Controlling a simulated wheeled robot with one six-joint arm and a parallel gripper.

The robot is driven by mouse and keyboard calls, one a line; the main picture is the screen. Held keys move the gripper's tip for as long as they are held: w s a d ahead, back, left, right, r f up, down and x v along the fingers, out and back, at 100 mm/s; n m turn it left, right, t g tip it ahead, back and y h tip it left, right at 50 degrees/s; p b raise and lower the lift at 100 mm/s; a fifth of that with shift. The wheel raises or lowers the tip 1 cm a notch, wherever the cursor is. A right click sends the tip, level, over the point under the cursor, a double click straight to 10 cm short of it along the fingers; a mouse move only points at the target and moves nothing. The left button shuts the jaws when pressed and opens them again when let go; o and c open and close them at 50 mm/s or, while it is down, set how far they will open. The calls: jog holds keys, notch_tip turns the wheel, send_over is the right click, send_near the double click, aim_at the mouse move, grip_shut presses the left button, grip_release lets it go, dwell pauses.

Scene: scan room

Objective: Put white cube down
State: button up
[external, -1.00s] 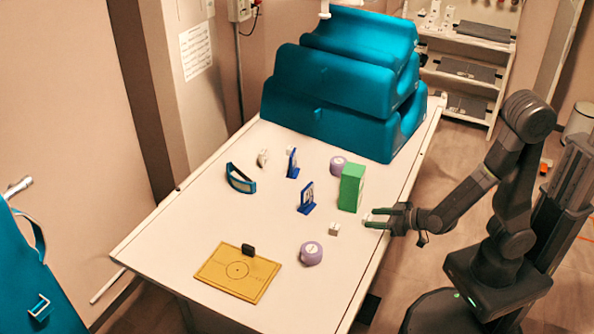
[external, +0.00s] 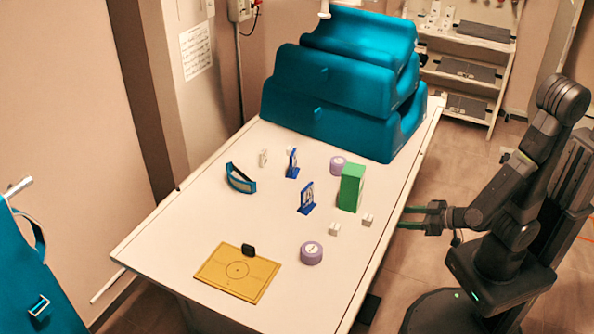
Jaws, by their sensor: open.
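Two small white cubes rest on the white table (external: 200,215) near its right edge. One white cube (external: 367,220) is closer to the edge, and the other white cube (external: 334,229) is just to its left. My gripper (external: 402,217) is open and empty. It is beyond the right edge of the table, apart from the cube nearer that edge. Which of the two cubes the task means cannot be told from looks.
A green box (external: 351,188) stands behind the cubes. A purple roll (external: 311,253) lies in front, another purple roll (external: 338,165) behind. Blue stands (external: 307,198), a blue strap (external: 240,179) and a yellow board (external: 238,272) are further left. Teal cushions (external: 345,90) fill the far end.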

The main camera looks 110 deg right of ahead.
aim_at(372, 219)
jog(key=b+x, duration=0.2)
jog(key=x, duration=0.6)
jog(key=shift+f+b, duration=0.1)
jog(key=shift+b, duration=0.2)
jog(key=x, duration=0.2)
jog(key=b+x, duration=0.1)
jog(key=x, duration=0.1)
jog(key=shift+w+f, duration=0.15)
jog(key=shift+f, duration=0.25)
jog(key=shift+w+d, duration=0.25)
jog(key=shift+c, duration=0.2)
jog(key=c, duration=1.1)
